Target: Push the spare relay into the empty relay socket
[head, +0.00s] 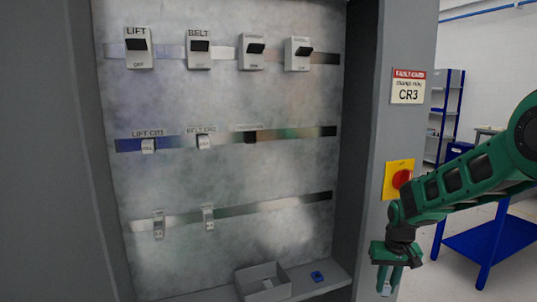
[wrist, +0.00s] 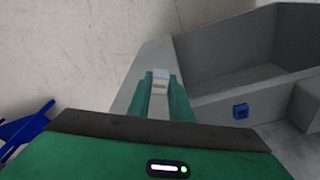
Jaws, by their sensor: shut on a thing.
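My gripper (head: 387,284) hangs fingers-down at the lower right in the head view, outside the cabinet and beside its right post. In the wrist view its green fingers (wrist: 159,100) are shut on a small pale block with a bluish end, the spare relay (wrist: 159,87). The empty relay socket (head: 250,137) is the dark block at the right of the cabinet's middle rail. It is well up and left of my gripper. Its label is too small to read surely. Two white-fronted relays, LIFT CR1 (head: 148,146) and BELT CR2 (head: 203,142), sit left of it.
Several breakers, including LIFT (head: 138,47), line the top rail. Two small modules sit on the lower rail. A grey tray (head: 285,288) with a pale item and a blue part (head: 317,276) rest on the cabinet floor. A red knob (head: 401,179) and CR3 card (head: 408,88) are on the post.

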